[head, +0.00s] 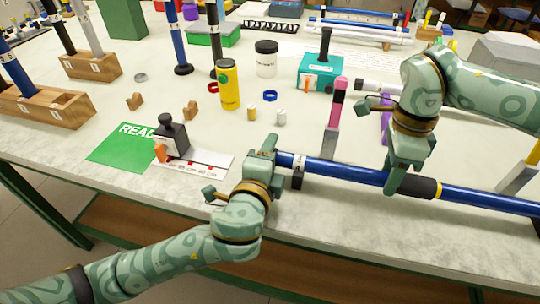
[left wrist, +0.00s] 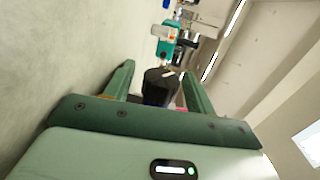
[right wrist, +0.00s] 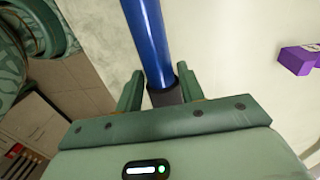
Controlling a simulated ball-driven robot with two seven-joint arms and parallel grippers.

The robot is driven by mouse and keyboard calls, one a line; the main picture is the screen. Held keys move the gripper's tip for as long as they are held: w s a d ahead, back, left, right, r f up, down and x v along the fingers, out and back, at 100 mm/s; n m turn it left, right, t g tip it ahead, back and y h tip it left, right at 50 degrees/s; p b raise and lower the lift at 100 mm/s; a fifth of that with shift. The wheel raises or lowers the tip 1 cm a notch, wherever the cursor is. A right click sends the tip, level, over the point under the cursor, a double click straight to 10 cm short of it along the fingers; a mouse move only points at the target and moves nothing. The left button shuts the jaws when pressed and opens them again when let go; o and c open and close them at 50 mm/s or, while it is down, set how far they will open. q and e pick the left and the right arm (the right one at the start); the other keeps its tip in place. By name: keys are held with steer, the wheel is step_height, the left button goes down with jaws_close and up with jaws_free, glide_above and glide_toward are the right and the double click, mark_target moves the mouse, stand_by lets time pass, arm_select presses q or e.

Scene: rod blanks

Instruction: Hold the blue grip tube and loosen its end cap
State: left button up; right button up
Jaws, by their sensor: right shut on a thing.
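The long blue tube (head: 335,170) lies roughly level along the front of the bench, with a black sleeve (head: 424,188) partway along. My left gripper (head: 270,158) is at the tube's left end. In the left wrist view the black end cap (left wrist: 160,86) sits between its open fingers, with small gaps visible. In the head view the cap is hidden by this gripper.
A pink-topped upright (head: 338,105) and a small black support (head: 298,178) stand close to the tube. A green mat (head: 115,150), dark bottle (head: 172,138) and yellow bottle (head: 229,84) are to the left. A purple object (head: 386,120) is behind my right gripper.

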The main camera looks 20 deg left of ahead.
arm_select(q)
steer(key=c, duration=0.9)
steer(key=shift+o, duration=0.2)
steer(key=shift+g, duration=0.4)
steer(key=g, duration=0.3)
steer(key=shift+r+g, duration=0.1)
steer(key=shift+g, duration=0.2)
steer(key=shift+w+g, duration=0.1)
steer(key=shift+g, duration=2)
steer(key=o, duration=1)
